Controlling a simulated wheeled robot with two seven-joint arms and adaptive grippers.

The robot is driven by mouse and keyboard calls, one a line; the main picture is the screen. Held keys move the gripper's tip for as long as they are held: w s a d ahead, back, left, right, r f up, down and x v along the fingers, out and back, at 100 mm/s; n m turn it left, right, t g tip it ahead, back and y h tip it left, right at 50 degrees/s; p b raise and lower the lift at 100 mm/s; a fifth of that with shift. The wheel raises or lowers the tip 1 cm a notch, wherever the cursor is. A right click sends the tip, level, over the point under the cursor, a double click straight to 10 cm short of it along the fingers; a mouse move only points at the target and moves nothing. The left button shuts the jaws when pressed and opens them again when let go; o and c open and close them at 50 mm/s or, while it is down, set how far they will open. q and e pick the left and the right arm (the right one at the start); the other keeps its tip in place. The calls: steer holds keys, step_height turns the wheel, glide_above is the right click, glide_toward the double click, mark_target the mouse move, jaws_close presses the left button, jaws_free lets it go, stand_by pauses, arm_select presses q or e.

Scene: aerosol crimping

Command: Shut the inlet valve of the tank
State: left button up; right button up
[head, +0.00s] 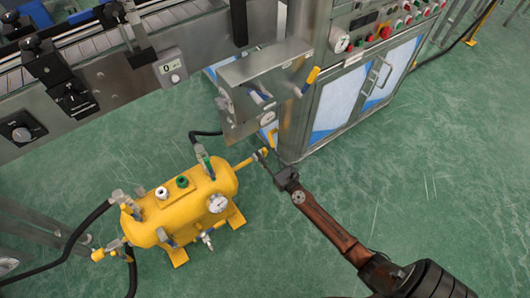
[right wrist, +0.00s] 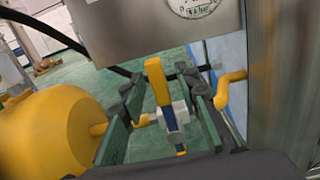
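The yellow tank (head: 180,212) lies on the green floor in the head view, and its rounded end (right wrist: 45,135) fills the left of the right wrist view. A yellow pipe runs from that end towards the steel cabinet. A valve (right wrist: 172,115) with a pale body and a yellow and blue handle (right wrist: 155,80) sits on this pipe; the handle looks crosswise to the pipe in the wrist view. My right gripper (head: 264,160) is at the valve. Its fingers (right wrist: 165,108) stand apart on either side of the valve; contact cannot be told. My left gripper is out of view.
A steel box (head: 260,85) with a gauge and small valves hangs just above the pipe. The cabinet (head: 355,95) stands behind, right of the tank. Black hoses (head: 78,230) run from the tank's left end. The floor at right is clear.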

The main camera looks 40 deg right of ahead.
steer(key=s, duration=1.1)
steer(key=shift+s+a, duration=0.15)
steer(key=shift+a, duration=0.25)
steer(key=shift+a+f, duration=0.1)
